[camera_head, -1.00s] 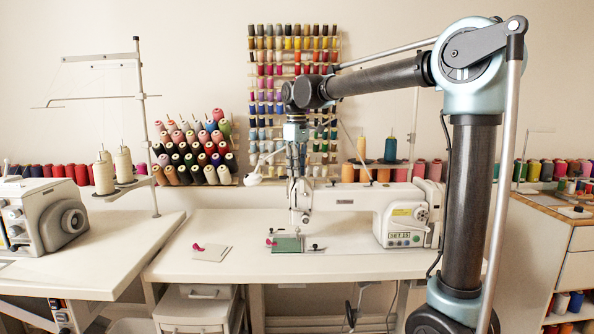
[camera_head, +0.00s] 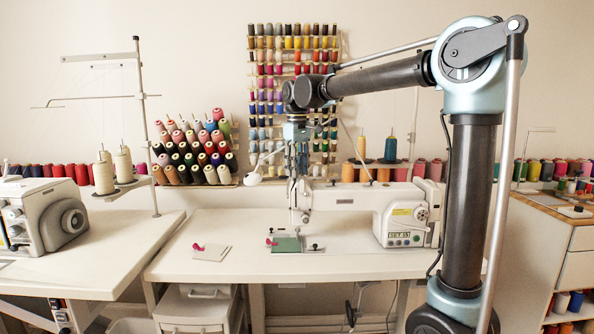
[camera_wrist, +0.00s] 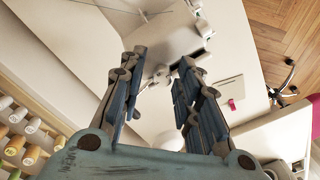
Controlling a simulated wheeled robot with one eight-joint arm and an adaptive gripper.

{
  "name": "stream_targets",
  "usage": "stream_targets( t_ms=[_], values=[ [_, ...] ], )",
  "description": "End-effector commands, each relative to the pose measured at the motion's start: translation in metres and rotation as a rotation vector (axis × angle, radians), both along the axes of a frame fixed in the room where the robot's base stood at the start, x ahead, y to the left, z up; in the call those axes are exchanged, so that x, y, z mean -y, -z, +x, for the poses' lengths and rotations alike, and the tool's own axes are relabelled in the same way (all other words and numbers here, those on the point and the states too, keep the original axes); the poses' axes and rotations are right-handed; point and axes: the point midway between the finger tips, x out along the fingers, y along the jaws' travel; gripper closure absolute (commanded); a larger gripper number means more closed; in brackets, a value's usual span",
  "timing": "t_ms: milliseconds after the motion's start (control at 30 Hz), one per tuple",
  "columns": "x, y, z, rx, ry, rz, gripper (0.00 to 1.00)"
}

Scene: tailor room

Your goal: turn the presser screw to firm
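The white sewing machine (camera_head: 350,200) stands on the white table (camera_head: 350,268). Its head is at the left end of its arm. My gripper (camera_head: 299,178) points down at the top of that head in the head view. The presser screw cannot be made out; my fingers and the distance hide it. In the wrist view my gripper (camera_wrist: 160,62) has its two fingers spread apart, with a clear gap and nothing held between them. I cannot tell whether a finger touches the machine.
A beige cloth piece (camera_head: 211,253) with a pink clip lies left of the machine. Thread cones (camera_head: 195,150) and a spool rack (camera_head: 268,75) are behind. The front tabletop is mostly free.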

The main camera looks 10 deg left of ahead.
Motion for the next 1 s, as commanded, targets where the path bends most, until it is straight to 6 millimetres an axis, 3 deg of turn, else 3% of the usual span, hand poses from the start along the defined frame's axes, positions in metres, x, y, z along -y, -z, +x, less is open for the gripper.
stream_targets(
  t_ms=[333,467,1000],
  values=[
    [-0.001,-0.001,-0.001,-0.002,-0.002,0.001,0.63],
    [-0.001,-0.010,-0.001,-0.002,-0.002,0.001,0.63],
    [-0.001,-0.100,0.000,-0.002,-0.002,0.001,0.63]
  ],
)
